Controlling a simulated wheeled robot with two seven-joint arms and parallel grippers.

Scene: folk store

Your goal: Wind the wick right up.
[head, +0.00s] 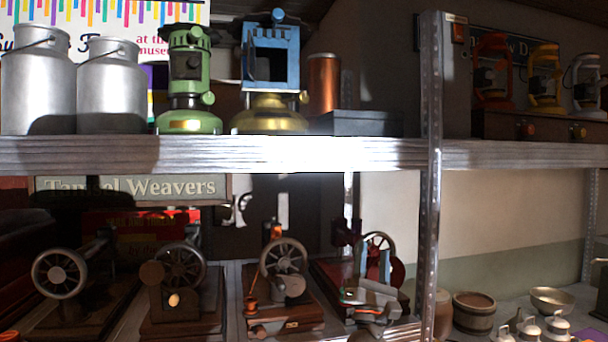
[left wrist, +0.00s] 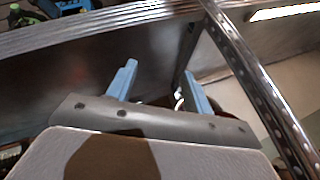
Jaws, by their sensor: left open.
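On the upper shelf stands a green heater or lamp (head: 190,75) with a round green base and a knob (head: 208,98) on its right side. Right of it stands a blue-framed heater (head: 271,60) on a brass tank (head: 270,114), with a small brass knob (head: 303,97) at its right. No wick shows in either. My right gripper is out of view.
The upper shelf edge (head: 120,155) lies between my left gripper and the heaters. A perforated metal post (head: 431,180) stands close on its right. Milk cans (head: 110,85), a copper cylinder (head: 323,84) and a dark box (head: 355,123) flank the heaters. Wheeled machines (head: 284,256) crowd below.

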